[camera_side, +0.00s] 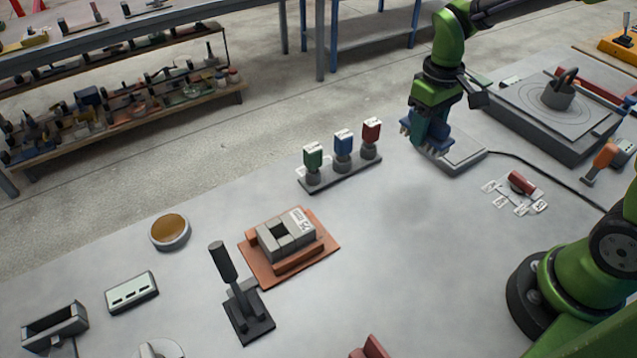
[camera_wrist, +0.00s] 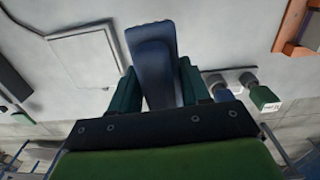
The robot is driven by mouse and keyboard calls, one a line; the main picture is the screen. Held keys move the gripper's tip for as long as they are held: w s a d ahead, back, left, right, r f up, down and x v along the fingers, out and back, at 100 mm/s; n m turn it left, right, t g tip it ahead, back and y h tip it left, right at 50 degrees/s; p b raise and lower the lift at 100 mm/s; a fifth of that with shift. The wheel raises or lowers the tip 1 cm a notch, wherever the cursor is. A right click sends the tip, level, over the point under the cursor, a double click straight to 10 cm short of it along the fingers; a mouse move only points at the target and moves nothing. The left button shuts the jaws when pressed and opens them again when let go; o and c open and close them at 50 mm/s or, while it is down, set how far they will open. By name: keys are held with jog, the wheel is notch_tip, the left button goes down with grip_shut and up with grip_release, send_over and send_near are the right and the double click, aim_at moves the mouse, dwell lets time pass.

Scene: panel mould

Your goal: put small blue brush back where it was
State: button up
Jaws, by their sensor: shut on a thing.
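My gripper (camera_side: 427,130) is green and points down near the grey flat plate at the back right of the table. It is shut on the small blue brush, which shows best in the wrist view (camera_wrist: 153,62) between the two dark green fingers. In the side view the fingers and the brush overlap, so the brush's exact outline is hard to tell. The grey flat plate (camera_side: 463,157) lies just right of and below the gripper in the side view. It also shows left of the brush in the wrist view (camera_wrist: 86,62). I cannot tell the gap between brush and table.
A rack (camera_side: 341,172) with green, blue and red upright pieces stands left of the gripper. A brick mould on an orange board (camera_side: 320,249), a black lever (camera_side: 242,312) and a round brown-topped dish (camera_side: 170,231) are further left. A large grey machine (camera_side: 535,123) stands right. The table between is clear.

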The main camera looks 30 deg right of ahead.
aim_at(450, 138)
jog(key=shift+m, duration=0.3)
jog(key=s+f, duration=0.1)
jog(key=s+d+f, duration=0.1)
jog(key=s+f, duration=0.1)
jog(key=s, duration=0.1)
jog(key=shift+s+d+f, duration=0.1)
jog(key=shift+d, duration=0.25)
notch_tip(450, 138, down, 4)
jog(key=shift+r, duration=0.25)
jog(key=shift+w+f, duration=0.2)
jog(key=shift+f, duration=2)
jog(key=shift+f, duration=0.15)
jog(key=o, duration=0.9)
jog(key=shift+o, duration=0.2)
